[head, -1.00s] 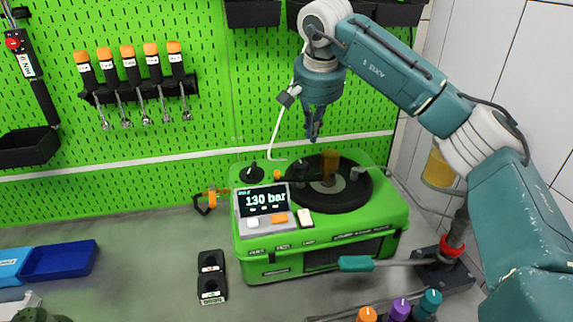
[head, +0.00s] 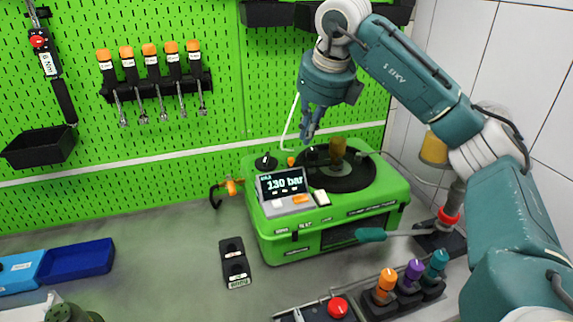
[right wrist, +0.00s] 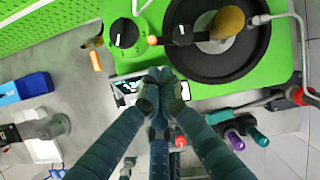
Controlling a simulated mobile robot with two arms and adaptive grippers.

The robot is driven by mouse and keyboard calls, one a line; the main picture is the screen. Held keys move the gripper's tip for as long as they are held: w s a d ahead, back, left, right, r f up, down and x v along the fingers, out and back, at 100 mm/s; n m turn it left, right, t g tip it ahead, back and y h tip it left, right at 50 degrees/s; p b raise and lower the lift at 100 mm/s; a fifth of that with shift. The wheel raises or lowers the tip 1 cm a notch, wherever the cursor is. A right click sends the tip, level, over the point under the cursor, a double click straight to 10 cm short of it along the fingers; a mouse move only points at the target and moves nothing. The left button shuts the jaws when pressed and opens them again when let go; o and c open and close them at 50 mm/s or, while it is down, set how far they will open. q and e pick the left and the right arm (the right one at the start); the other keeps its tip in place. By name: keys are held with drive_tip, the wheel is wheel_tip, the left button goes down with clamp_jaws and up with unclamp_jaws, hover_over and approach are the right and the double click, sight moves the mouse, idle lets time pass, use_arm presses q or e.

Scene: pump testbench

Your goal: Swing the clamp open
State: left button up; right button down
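The clamp seems to be the dark arm (right wrist: 184,36) with an amber knob (head: 337,147) over the round black plate (head: 352,182) on top of the green test bench (head: 330,232). The knob also shows in the right wrist view (right wrist: 228,21). The arm lies across the plate's left side; I cannot tell if it is latched. My right gripper (head: 308,134) hangs above the left rear of the plate, apart from the clamp. In the right wrist view its fingers (right wrist: 161,80) look closed together, with nothing between them. My left gripper is not in view.
A display reading 130 bar (head: 283,184) stands at the bench's front left. A grey lever with a teal grip (head: 371,235) crosses its front right. Orange, purple and teal knobs (head: 413,270) stand in front. A tool rack (head: 155,84) hangs on the green pegboard.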

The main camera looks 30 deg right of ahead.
drive_tip(key=shift+s+m, duration=0.2)
drive_tip(key=shift+m, duration=0.5)
drive_tip(key=p+x, duration=0.2)
drive_tip(key=x, duration=0.7)
drive_tip(key=shift+p, duration=0.4)
drive_tip(key=shift+w+f, duration=0.15)
drive_tip(key=shift+f, duration=0.4)
drive_tip(key=shift+w+a, duration=0.1)
drive_tip(key=shift+w, duration=0.05)
